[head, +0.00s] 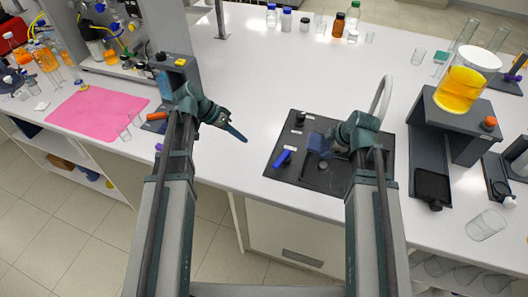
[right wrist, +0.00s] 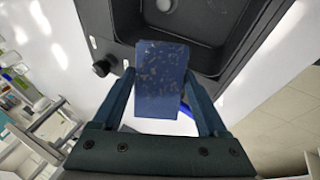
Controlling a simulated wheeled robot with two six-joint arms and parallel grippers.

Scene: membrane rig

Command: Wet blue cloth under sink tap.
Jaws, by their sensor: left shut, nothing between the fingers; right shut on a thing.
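The blue cloth (right wrist: 162,80) is a flat blue piece with brownish specks, held between the fingers of my right gripper (right wrist: 160,95). In the head view, the cloth (head: 319,146) is small and partly hidden by my right gripper (head: 328,145), above the black sink unit (head: 345,185). The grey curved sink tap (head: 385,90) rises behind my right wrist, and its outlet is hidden. A blue lever (head: 283,157) is on the left of the sink unit. My left gripper (head: 238,133) is shut and empty over the white worktop, left of the sink.
A dark stand (head: 455,118) with a beaker of orange liquid (head: 462,88) is right of the sink. A pink mat (head: 95,115) and glassware lie at the left. Bottles (head: 338,25) line the back. The worktop (head: 270,75) behind the sink is clear.

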